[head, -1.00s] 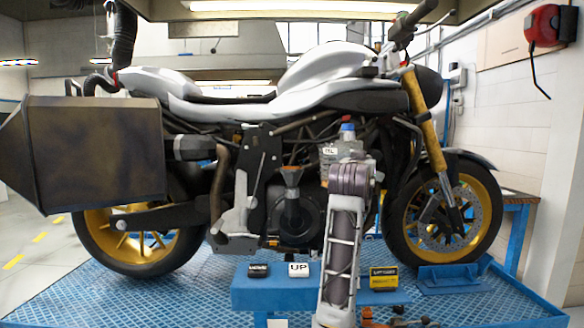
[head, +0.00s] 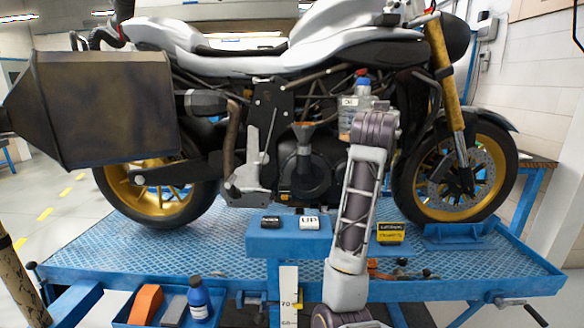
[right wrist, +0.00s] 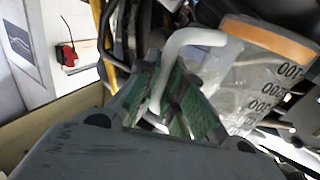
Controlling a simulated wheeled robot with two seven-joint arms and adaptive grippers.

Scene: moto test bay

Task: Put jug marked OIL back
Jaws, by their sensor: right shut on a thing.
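The right wrist view shows a clear jug wall with printed graduations and an orange band (right wrist: 270,38), and a pale bent handle (right wrist: 183,48). My right gripper (right wrist: 168,100) has green finger pads and is shut on this handle. The fingers are hidden behind my arm in the head view. My left gripper is not in view.
The motorcycle (head: 290,45) stands on a blue ribbed platform (head: 90,245). A blue bottle (head: 198,299) and an orange piece (head: 146,304) sit at lower left.

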